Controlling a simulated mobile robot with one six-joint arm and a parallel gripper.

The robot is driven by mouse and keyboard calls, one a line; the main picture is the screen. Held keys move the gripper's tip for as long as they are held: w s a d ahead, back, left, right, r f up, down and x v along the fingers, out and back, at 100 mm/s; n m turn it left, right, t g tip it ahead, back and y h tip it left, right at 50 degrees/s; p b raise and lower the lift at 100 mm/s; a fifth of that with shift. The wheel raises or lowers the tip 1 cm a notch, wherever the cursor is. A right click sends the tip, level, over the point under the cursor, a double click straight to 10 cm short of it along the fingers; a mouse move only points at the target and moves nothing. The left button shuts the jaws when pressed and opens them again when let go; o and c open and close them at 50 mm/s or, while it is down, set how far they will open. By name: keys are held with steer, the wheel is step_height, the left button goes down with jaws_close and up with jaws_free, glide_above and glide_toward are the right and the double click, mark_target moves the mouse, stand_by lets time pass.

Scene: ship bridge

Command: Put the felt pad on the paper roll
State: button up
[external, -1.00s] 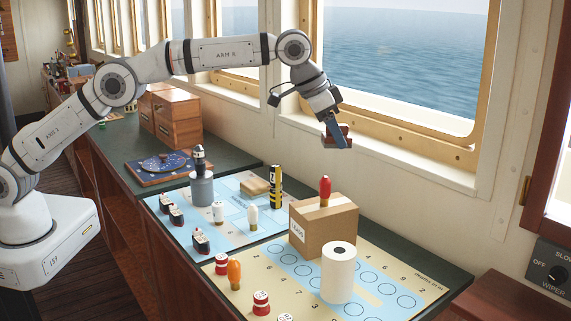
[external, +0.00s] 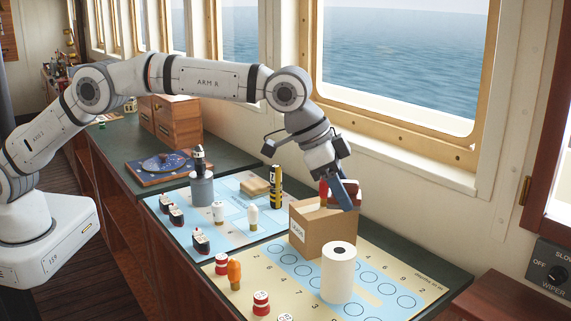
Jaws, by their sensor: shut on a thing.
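My gripper (external: 344,198) is above the right part of the cardboard box and is shut on a dark red-brown block with a pale layer, which looks like the felt pad (external: 345,187). The fingers hide part of it. The white paper roll (external: 339,274) stands upright on the chart in front of the box, with its dark core hole facing up. Nothing lies on top of it. The held pad is higher than the roll and behind it.
The cardboard box (external: 330,233) stands close behind the roll, with a red bulb-shaped piece (external: 323,191) on it beside my gripper. A yellow-black cylinder (external: 275,187) and several small pieces stand to the left. The window wall is behind. The chart (external: 385,281) right of the roll is clear.

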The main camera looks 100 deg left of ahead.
mark_target(347, 251)
step_height(347, 251, down, 10)
steer(key=shift+r+p, duration=0.1)
steer(key=shift+p, duration=0.8)
steer(key=shift+a, duration=0.1)
